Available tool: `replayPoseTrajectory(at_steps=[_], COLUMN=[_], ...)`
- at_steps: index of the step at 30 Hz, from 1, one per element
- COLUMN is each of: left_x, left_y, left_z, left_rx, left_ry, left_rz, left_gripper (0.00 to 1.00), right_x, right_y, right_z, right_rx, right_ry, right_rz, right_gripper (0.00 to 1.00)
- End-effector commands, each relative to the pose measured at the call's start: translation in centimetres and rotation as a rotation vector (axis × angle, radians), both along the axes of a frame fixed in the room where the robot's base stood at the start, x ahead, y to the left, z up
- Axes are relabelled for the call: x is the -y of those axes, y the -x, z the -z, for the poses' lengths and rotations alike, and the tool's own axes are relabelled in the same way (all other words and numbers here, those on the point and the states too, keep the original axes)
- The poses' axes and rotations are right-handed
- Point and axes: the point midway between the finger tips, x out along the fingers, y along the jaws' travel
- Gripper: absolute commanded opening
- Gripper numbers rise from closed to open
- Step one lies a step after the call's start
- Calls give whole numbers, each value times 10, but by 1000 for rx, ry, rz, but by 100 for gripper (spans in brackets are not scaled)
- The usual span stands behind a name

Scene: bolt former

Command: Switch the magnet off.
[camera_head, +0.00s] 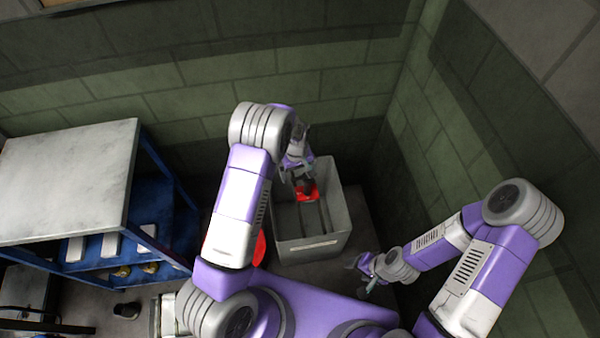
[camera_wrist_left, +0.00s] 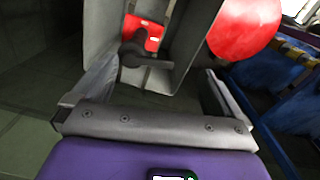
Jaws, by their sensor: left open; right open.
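A red block (camera_head: 309,193), which looks like the magnet, is inside the grey bin (camera_head: 340,222). In the left wrist view the red block (camera_wrist_left: 150,32) has a dark lever or handle (camera_wrist_left: 132,52) in front of it. My left gripper (camera_head: 304,182) is over the bin and partly covers the block in the head view. In the left wrist view my left gripper (camera_wrist_left: 155,88) is open, with its fingers apart and nothing between them; the lever lies ahead of the gap. My right gripper (camera_head: 366,268) is open and empty, low to the right of the bin.
A shelf unit (camera_head: 65,175) with blue shelves and several boxes stands at the left. A red round object (camera_head: 260,248) is beside the bin and also shows in the left wrist view (camera_wrist_left: 245,25). Green block walls close in the back and right.

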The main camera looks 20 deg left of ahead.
Motion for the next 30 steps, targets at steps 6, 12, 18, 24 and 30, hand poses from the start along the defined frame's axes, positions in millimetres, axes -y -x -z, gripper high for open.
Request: replayPoseTrajectory(at_steps=[6, 12, 18, 24, 30], left_x=[0, 0, -1, -1, -1], left_y=[-22, -21, -21, -22, -22], left_z=[-21, 7, 38, 51, 52], left_rx=[3, 1, 1, 5, 5], left_ry=[-31, -31, -31, -31, -31], left_rz=[-42, -42, -41, -40, -40], left_gripper=[100, 100, 100, 100, 100], right_x=[0, 0, 0, 0, 0], right_y=[0, 0, 0, 0, 0], right_z=[0, 8, 17, 19, 19], right_rx=[0, 0, 0, 0, 0], right_ry=[0, 0, 0, 0, 0], right_rz=[0, 0, 0, 0, 0], right_gripper=[62, 62, 62, 62, 62])
